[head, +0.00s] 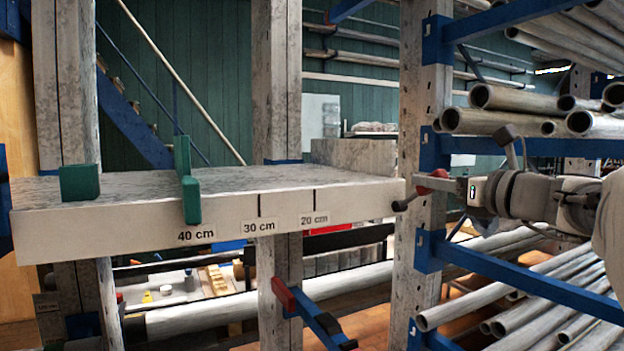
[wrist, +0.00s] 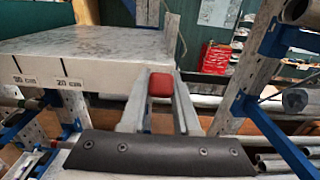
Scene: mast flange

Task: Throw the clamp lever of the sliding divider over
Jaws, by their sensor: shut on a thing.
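My gripper (head: 440,184) is at the right end of the grey shelf (head: 290,203), level with its front face. Its jaws are shut on a red handle (wrist: 160,83), seen between the fingertips in the wrist view. In the head view, a black-knobbed rod (head: 402,204) shows just left of the fingertips. The fingers partly hide the handle, and I cannot tell how it is mounted. A green upright divider (head: 188,180) overlaps the shelf's front edge near the 40 cm mark, well left of my gripper. Another green block (head: 80,183) is farther left.
The shelf front has 40, 30 and 20 cm labels. A grey upright post (head: 420,120) with blue rack arms stands close to my gripper. Metal pipes (head: 530,105) lie above and below my arm on the right. The shelf top is bare right of the divider.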

